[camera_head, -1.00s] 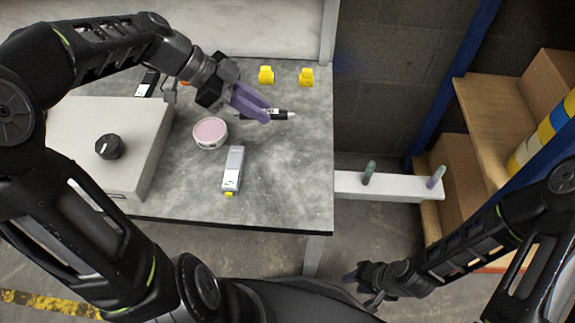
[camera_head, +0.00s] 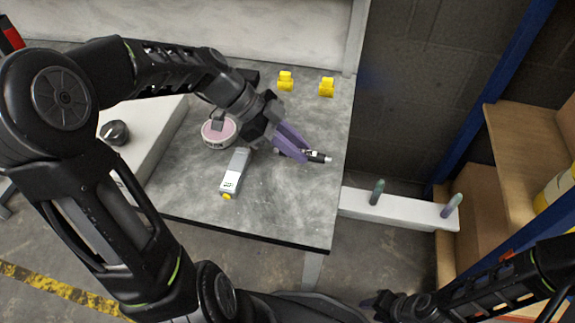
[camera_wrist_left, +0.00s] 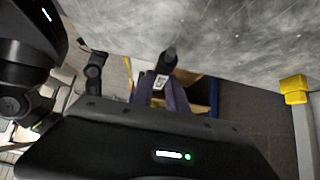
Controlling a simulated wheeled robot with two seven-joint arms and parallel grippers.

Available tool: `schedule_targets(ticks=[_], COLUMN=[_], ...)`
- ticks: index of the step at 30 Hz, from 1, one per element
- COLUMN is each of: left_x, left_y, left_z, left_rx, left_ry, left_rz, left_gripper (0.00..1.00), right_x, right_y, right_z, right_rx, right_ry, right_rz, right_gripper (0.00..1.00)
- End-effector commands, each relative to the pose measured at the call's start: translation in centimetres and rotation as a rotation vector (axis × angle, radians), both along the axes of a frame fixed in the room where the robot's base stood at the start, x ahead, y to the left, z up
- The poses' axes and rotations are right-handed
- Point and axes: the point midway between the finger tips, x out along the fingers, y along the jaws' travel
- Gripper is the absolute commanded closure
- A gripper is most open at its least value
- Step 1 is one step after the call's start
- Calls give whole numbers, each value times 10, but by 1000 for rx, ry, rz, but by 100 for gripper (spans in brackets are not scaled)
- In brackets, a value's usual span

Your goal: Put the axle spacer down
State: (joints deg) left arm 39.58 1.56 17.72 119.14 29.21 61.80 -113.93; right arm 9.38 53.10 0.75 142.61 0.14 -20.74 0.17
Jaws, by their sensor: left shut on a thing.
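The axle spacer, a dark cylinder with a white label and a pale tip (camera_head: 318,157), is in my left gripper (camera_head: 294,146). The purple fingers are shut on it over the right part of the grey table (camera_head: 290,208). In the left wrist view, its dark end and white label (camera_wrist_left: 163,75) show between the fingers (camera_wrist_left: 163,100); the height above the table is hard to judge. My right gripper (camera_head: 378,303) is low, in front of the table's right side, small and dark; its opening is unclear.
A grey labelled device (camera_head: 237,168) and a round pink-topped tin (camera_head: 213,137) lie left of the left gripper. Two yellow blocks (camera_head: 286,80) (camera_head: 327,87) stand further back. A white ledge (camera_head: 410,213) with two pegs is at right. The table's front right is clear.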

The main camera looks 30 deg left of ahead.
Motion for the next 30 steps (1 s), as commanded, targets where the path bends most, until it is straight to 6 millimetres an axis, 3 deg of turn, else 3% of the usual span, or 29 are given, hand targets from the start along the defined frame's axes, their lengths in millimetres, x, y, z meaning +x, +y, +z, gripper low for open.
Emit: schedule_targets(ticks=[2, 13, 22, 30], left_x=[0, 0, 0, 0], left_y=[0, 0, 0, 0], left_z=[-9, -14, -58, -59], left_rx=[0, 0, -1, 0], left_ry=[1, 1, 2, -1], left_rz=[1, 1, 1, 1], left_gripper=[100, 100, 100, 100], right_x=[1, 1, 5, 5], right_y=[-1, -1, -5, -5], right_z=[-4, -5, -19, -18], right_rx=[-1, -1, -7, -7], right_ry=[-1, -2, -8, -8], right_rz=[-2, -3, -11, -12], right_gripper=[64, 64, 64, 64])
